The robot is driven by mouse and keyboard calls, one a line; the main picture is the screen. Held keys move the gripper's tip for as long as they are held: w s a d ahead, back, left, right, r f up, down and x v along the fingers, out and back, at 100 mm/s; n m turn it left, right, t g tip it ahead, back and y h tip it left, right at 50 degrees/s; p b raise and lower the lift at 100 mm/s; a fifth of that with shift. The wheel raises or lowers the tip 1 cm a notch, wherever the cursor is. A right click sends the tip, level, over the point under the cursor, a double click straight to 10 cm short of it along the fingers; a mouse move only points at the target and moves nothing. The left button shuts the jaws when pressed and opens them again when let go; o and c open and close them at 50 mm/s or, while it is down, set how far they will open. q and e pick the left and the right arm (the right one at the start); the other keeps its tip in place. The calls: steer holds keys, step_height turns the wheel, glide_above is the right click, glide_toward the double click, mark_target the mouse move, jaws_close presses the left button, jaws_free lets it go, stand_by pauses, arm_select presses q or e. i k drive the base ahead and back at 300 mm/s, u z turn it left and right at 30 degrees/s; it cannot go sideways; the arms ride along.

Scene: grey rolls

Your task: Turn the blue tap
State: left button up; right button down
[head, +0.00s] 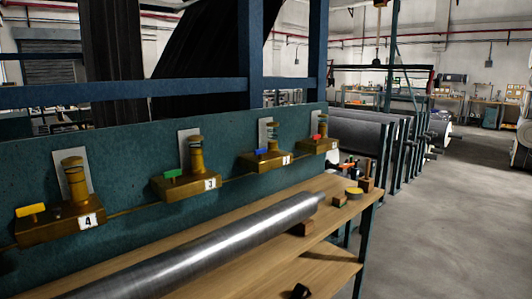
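The blue tap handle (262,152) is a small bar at the left end of a brass block (265,163) labelled 2, mounted on the teal panel. It lies roughly level, in line with the block. A brass valve body (271,136) rises from that block in front of a pale plate. The block is third from the left in the row. Neither of my grippers shows in the head view, and nothing visible touches the blue handle.
Similar blocks carry yellow (30,209), green (173,175) and red (316,137) handles. A long metal roller (210,250) lies on the wooden bench (335,208) below them. Small items (354,191) sit at its right end. Grey floor (450,220) is open to the right.

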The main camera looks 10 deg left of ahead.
mark_target(260, 152)
steer(key=z, duration=1.2)
steer(key=i, duration=2.25)
steer(key=u, duration=2.95)
